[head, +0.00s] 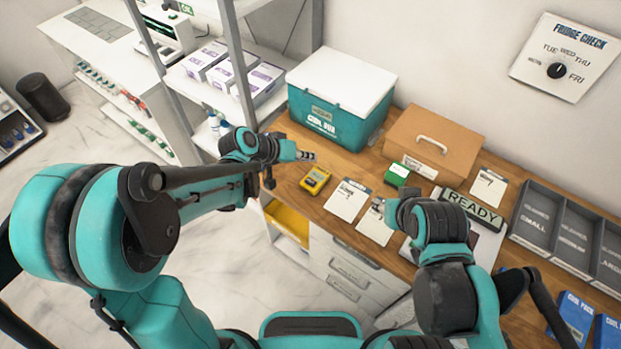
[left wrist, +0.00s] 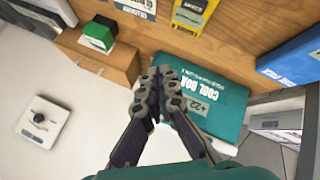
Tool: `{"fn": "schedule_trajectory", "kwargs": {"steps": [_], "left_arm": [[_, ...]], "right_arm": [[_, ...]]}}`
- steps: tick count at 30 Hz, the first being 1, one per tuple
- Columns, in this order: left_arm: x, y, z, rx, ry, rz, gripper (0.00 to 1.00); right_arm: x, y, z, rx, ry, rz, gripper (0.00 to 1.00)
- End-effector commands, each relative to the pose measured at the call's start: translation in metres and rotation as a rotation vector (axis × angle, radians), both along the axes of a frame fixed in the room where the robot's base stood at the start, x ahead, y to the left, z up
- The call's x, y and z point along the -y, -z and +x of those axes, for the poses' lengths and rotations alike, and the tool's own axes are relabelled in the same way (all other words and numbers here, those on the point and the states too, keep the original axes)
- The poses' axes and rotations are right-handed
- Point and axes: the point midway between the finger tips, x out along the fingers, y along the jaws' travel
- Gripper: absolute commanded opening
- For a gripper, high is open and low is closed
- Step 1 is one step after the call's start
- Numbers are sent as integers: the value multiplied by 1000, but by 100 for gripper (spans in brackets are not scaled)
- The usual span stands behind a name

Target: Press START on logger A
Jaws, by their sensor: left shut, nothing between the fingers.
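Two small devices sit on the wooden desk, and I cannot read a logger name on either. The yellow one with a dark screen (head: 315,180) is near the desk's left front and shows in the left wrist view (left wrist: 190,14). The green one with a white top (head: 396,174) stands before the brown case and also shows in the left wrist view (left wrist: 97,36). My left gripper (head: 304,156) is shut and empty, in front of the cool box and just behind the yellow device in the head view; its fingers fill the left wrist view's middle (left wrist: 160,82). My right gripper (head: 378,206) is over the printed cards, its fingers small and unclear.
The teal cool box (head: 322,113) with a white lid and the brown case (head: 432,143) stand at the back. Printed cards (head: 347,199), a READY sign (head: 471,208), grey bins (head: 568,233) and blue packs (head: 572,317) lie rightward. A shelf post (head: 238,62) rises left of the desk.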

Motion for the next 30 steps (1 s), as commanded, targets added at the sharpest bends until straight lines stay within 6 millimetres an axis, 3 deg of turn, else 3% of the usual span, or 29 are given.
{"fn": "schedule_trajectory", "kwargs": {"steps": [13, 30], "left_arm": [[-1, 13, 0, 0, -1, 2, 0], [-1, 85, 0, 0, -1, 2, 0]], "right_arm": [[0, 11, 0, 0, 0, 0, 40], [0, 70, 0, 0, 0, 0, 40]]}}
